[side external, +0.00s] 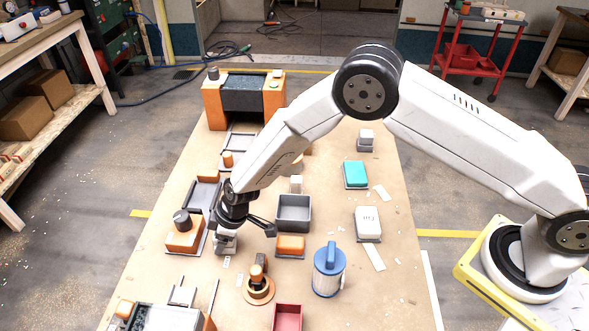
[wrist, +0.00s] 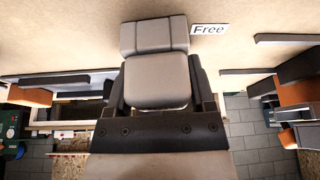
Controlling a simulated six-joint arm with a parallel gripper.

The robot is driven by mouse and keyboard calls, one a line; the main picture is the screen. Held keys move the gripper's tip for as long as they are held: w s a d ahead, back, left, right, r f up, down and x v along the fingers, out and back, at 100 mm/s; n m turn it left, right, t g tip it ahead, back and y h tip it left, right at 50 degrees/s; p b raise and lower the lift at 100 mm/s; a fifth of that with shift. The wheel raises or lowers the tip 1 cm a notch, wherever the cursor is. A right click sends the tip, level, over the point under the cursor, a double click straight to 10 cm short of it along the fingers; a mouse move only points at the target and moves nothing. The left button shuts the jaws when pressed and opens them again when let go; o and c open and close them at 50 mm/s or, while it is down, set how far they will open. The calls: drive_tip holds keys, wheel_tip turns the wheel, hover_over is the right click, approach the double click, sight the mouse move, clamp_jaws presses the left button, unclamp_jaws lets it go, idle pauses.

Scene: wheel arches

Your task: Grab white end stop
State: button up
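A pale grey-white block (wrist: 156,80) with a stepped end fills the space between my fingers in the wrist view. It looks like the white end stop. In the side view the same small block (side external: 225,244) shows just under my gripper (side external: 230,222), at the left of the board. My gripper points down over it, and a dark finger lies close along each side. Whether the fingers press on the block or leave a thin gap cannot be told. The block appears low, at or near the board surface. My gripper hides its upper part in the side view.
A "Free" label (wrist: 209,29) lies beside the block. An orange block with a dark knob (side external: 184,232) stands close left. A grey open bin (side external: 293,213) and orange block (side external: 290,246) are to the right. A blue-and-white cylinder (side external: 329,272) stands front right.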

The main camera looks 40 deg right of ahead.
drive_tip(key=c, duration=0.3)
drive_tip(key=shift+r, duration=0.1)
drive_tip(key=shift+r, duration=0.7)
drive_tip(key=s+d+r, duration=0.6)
drive_tip(key=s+r, duration=0.5)
drive_tip(key=s, duration=0.1)
drive_tip(key=shift+s+r, duration=0.25)
drive_tip(key=shift+s, duration=0.05)
